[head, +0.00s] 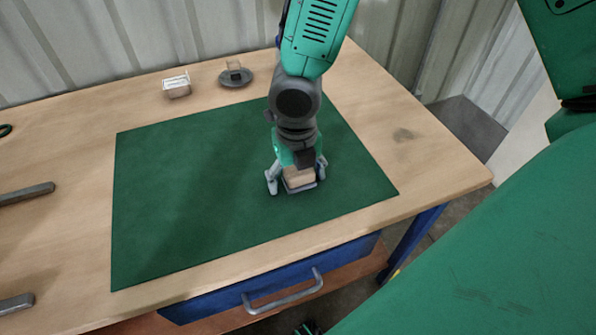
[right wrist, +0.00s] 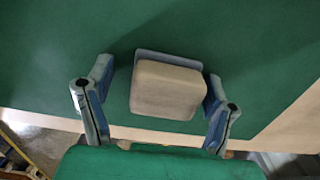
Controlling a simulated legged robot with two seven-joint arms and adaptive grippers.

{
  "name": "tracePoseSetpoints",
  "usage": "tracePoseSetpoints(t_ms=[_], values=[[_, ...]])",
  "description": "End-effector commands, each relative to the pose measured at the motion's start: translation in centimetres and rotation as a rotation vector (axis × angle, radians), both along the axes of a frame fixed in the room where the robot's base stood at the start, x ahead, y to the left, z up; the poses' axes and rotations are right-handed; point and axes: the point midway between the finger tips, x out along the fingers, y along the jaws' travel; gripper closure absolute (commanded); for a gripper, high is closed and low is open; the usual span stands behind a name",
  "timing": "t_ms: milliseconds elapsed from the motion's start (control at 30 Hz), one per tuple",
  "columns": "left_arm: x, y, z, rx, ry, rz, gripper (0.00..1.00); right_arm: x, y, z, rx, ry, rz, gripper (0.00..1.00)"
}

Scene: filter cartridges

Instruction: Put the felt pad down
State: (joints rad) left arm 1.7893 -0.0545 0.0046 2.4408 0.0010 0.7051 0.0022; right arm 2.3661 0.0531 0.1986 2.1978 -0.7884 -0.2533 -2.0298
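A pale beige block with rounded edges, which looks like the felt pad (head: 299,177), sits over a thin grey-blue plate (right wrist: 170,58) on the green mat (head: 190,210). It also shows in the right wrist view (right wrist: 165,92). My right gripper (head: 297,178) points down over the block, with one finger on each side. In the right wrist view the right gripper (right wrist: 158,85) is open. A gap shows between the left-hand finger and the block; the right-hand finger is close to the block's edge, and I cannot tell if it touches.
A small whitish box (head: 176,87) and a dark round dish (head: 236,79) with a small block on it stand behind the mat. Grey bars (head: 25,193) lie at the left. The mat's left half is clear. A blue drawer (head: 270,285) is below the table's front edge.

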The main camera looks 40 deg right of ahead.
Motion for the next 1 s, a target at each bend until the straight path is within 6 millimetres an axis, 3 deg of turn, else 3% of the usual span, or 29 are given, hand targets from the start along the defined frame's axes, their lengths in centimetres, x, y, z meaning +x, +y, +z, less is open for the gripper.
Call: tracePoseSetpoints(t_ms=[333,500,800,1000], values=[[0.0,0.0,-0.1,0.000,0.000,0.000,0.60,-0.1,0.0,0.0,0.003,0.000,-0.001,0.29],[0.0,0.0,-1.4,0.000,0.000,0.000,0.60,0.0,0.1,0.5,0.004,-0.003,-0.003,0.29],[0.0,0.0,1.9,0.000,0.000,0.000,0.60,-0.4,-0.2,8.3,0.006,-0.005,-0.004,0.29],[0.0,0.0,3.0,0.000,0.000,0.000,0.60,-0.4,-0.2,12.3,0.005,-0.003,-0.002,0.29]])
